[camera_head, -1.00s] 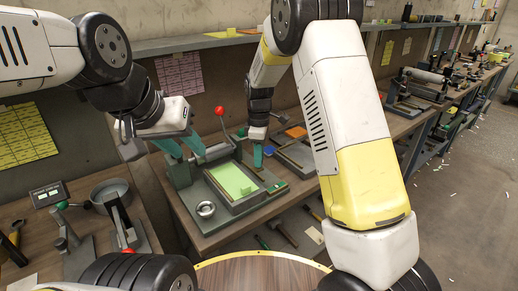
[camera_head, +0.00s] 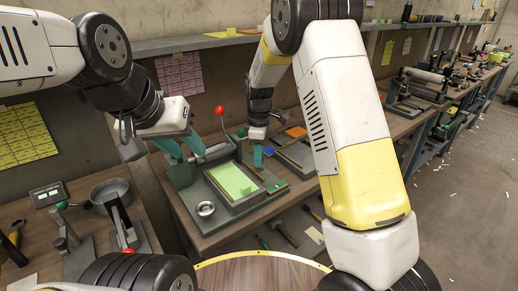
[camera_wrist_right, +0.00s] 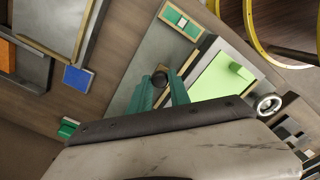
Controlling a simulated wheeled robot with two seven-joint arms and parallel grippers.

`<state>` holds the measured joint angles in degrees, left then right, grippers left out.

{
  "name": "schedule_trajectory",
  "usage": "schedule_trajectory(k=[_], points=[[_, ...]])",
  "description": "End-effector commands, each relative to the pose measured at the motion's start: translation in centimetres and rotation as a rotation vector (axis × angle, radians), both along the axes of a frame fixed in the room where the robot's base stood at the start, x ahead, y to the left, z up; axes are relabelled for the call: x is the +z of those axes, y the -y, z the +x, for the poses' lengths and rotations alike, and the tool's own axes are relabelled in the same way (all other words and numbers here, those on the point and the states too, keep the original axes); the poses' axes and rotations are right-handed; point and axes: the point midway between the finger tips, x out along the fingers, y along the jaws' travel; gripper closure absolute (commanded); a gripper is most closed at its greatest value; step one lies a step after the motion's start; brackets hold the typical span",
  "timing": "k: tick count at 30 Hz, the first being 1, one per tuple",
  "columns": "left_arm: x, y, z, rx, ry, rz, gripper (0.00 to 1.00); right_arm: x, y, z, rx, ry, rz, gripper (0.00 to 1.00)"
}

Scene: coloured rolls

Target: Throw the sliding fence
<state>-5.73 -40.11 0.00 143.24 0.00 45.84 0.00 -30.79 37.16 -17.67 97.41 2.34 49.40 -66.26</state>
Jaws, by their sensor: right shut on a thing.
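A grey bench press bed (camera_head: 213,186) carries a light green sheet (camera_head: 231,179), a roller (camera_head: 217,153) and a lever with a red ball (camera_head: 220,111). I cannot single out the sliding fence with certainty. In the head view, my right gripper (camera_head: 258,156) hangs at the bed's far right side, and the knob is hidden. My left gripper (camera_head: 183,147) is open above the left end of the roller, its teal fingers apart.
A second tray with an orange piece (camera_head: 296,132) stands close on the right. A small silver handwheel (camera_head: 206,209) sits at the bed's front left. Clamps and a round pan (camera_head: 110,193) occupy the left bench. A wall shelf (camera_head: 190,44) runs behind.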

Motion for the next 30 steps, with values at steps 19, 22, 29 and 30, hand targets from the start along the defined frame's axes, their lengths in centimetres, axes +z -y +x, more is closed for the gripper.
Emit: schedule_trajectory(k=[19, 22, 29, 30], points=[[0.0, 0.0, 0.0, 0.000, 0.000, 0.000, 0.64, 0.1, -2.6, -1.8, 0.001, 0.001, 0.002, 1.00], [0.0, 0.0, 0.0, 0.000, 0.000, 0.000, 0.64, 0.1, -2.6, -1.8, 0.001, 0.000, 0.003, 1.00], [0.0, 0.0, 0.0, 0.000, 0.000, 0.000, 0.64, 0.1, -2.6, -1.8, 0.001, -0.001, 0.002, 0.55], [0.0, 0.0, 0.0, 0.000, 0.000, 0.000, 0.64, 0.0, -2.6, -1.8, 0.001, -0.001, 0.002, 0.55]])
